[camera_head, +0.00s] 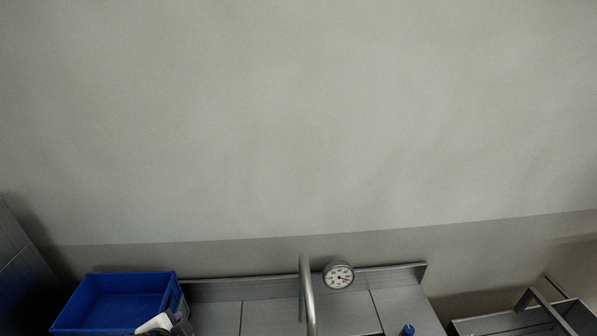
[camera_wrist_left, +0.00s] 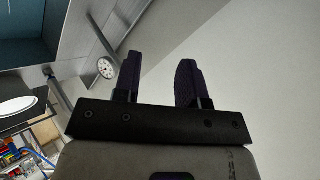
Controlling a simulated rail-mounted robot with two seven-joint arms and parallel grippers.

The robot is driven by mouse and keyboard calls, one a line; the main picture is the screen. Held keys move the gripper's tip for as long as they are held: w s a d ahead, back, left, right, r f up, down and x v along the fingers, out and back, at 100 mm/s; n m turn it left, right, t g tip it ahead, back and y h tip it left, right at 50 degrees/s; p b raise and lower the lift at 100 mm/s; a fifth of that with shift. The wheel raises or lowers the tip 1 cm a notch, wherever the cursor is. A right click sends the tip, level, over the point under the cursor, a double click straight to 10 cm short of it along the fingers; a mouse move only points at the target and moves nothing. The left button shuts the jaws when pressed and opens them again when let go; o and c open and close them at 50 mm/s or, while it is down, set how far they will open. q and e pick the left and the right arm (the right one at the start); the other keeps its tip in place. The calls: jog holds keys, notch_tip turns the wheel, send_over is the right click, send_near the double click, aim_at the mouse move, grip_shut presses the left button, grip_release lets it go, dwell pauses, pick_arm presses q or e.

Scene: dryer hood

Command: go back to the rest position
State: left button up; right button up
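My left gripper (camera_wrist_left: 160,64) shows in the left wrist view, its two dark fingers apart with nothing between them. Only the pale wall and open air lie beyond its fingertips. My right gripper is in neither view.
A blue bin (camera_head: 120,300) stands at lower left in the head view, with white and grey items at its front corner. A metal pipe (camera_head: 308,290), a round dial gauge (camera_head: 338,275) and a blue-capped item (camera_head: 408,330) are along the steel worktop (camera_head: 405,308). A metal frame (camera_head: 530,318) is at lower right.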

pick_arm(q)
jog(key=s+d+r+n+t+p, duration=0.1)
jog(key=s+d+r+n+p, duration=0.2)
jog(key=s, duration=0.4)
jog(key=s+d+f+n+g+p, duration=0.1)
jog(key=s+f+n+g+p, duration=0.1)
jog(key=s+f, duration=0.4)
jog(key=s+f+n+g+h+p, duration=0.1)
jog(key=s+f+n+g+p, duration=0.2)
jog(key=s+f, duration=0.4)
jog(key=s+g, duration=0.1)
jog(key=s, duration=0.8)
jog(key=shift+d+f+g+h, duration=0.2)
jog(key=shift+d+g+h, duration=0.1)
jog(key=shift+d+g, duration=0.1)
